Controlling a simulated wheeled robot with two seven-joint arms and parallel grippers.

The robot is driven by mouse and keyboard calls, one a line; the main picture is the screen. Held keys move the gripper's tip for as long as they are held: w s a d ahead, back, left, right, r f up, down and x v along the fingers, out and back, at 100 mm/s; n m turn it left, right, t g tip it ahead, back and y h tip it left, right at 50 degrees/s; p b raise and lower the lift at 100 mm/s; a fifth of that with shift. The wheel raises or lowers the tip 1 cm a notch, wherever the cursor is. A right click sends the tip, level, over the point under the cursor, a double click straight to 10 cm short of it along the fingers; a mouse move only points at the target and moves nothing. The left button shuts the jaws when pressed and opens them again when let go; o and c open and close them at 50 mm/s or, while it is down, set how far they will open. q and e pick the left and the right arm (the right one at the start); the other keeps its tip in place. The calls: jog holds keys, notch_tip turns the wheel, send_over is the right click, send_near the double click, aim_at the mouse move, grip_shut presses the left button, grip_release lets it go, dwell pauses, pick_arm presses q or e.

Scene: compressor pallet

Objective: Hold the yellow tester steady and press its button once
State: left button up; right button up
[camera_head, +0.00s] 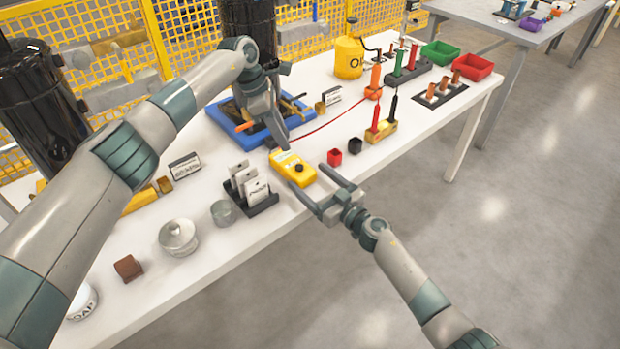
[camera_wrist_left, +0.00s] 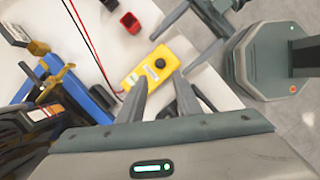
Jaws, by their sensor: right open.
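The yellow tester (camera_head: 284,162) lies on the white table near its front edge. Its dark round button (camera_head: 299,168) faces up. The tester also shows in the left wrist view (camera_wrist_left: 147,72), with the button (camera_wrist_left: 160,63) just beyond my left fingertips. My left gripper (camera_head: 277,141) is above the table behind the tester; in the wrist view its fingers (camera_wrist_left: 161,84) are apart with nothing held between them. My right gripper (camera_head: 311,177) is open at the tester's front end, one finger toward each side. I cannot tell whether its fingers touch the tester.
A red lead (camera_head: 318,129) runs behind the tester. A red cup (camera_head: 334,158) and black cup (camera_head: 355,146) stand to the right. A dark rack of white packets (camera_head: 250,184) stands close on the left. A blue tray (camera_head: 217,114) lies behind. The table's front edge is close.

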jog(key=shift+w+a, duration=0.25)
jog(key=shift+w, duration=0.1)
jog(key=c, duration=1.3)
pick_arm(q)
grip_shut()
pick_arm(e)
jog(key=shift+c, duration=0.4)
